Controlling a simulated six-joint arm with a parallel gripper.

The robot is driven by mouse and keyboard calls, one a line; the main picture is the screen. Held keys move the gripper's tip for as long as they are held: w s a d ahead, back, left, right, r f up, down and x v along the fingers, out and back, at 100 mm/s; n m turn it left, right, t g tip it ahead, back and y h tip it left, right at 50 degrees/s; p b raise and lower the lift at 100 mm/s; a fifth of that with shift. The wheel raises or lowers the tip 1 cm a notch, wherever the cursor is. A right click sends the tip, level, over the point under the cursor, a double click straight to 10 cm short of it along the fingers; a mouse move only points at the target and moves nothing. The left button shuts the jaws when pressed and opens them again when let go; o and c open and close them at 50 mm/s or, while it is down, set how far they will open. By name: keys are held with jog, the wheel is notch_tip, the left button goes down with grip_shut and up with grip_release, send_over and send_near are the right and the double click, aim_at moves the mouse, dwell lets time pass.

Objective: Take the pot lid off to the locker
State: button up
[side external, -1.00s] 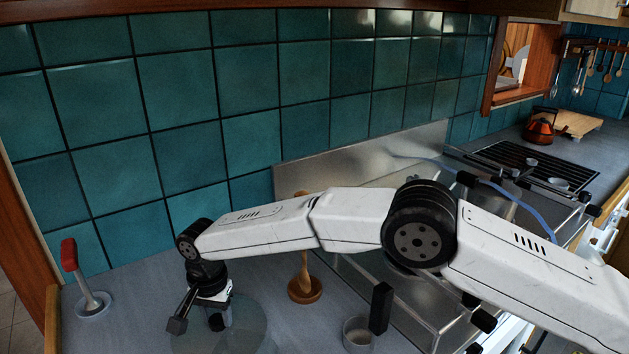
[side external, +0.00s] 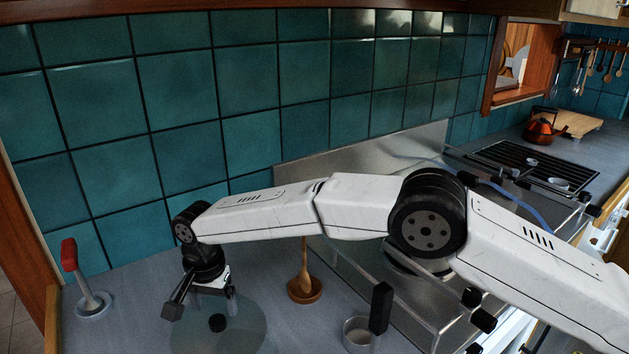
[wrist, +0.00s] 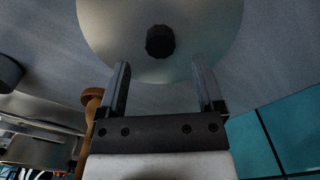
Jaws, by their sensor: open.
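The pot lid (side external: 245,328) is a round, see-through glass disc lying flat on the grey counter at lower left. Its black knob (side external: 217,323) stands up from its middle. My gripper (side external: 203,303) is just above the lid, pointing down, with its fingers apart. In the wrist view the pale lid (wrist: 205,35) and its knob (wrist: 160,41) lie beyond the tips of my open gripper (wrist: 160,65), roughly centred between the fingers. Nothing is between the fingers. A round metal pot (side external: 398,275) is partly hidden behind my arm. I cannot tell which thing is the locker.
A red-handled tool (side external: 70,255) stands left. A wooden wall opening (side external: 524,65) and an orange kettle (side external: 540,128) are far right.

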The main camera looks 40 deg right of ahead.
jog(key=shift+r, duration=2.2)
jog(key=shift+r, duration=2.5)
jog(key=shift+f, duration=0.1)
send_over(217, 319)
jog(key=shift+f, duration=2.5)
jog(key=shift+r, duration=0.2)
jog(key=shift+f, duration=4.05)
jog(key=shift+r, duration=1.15)
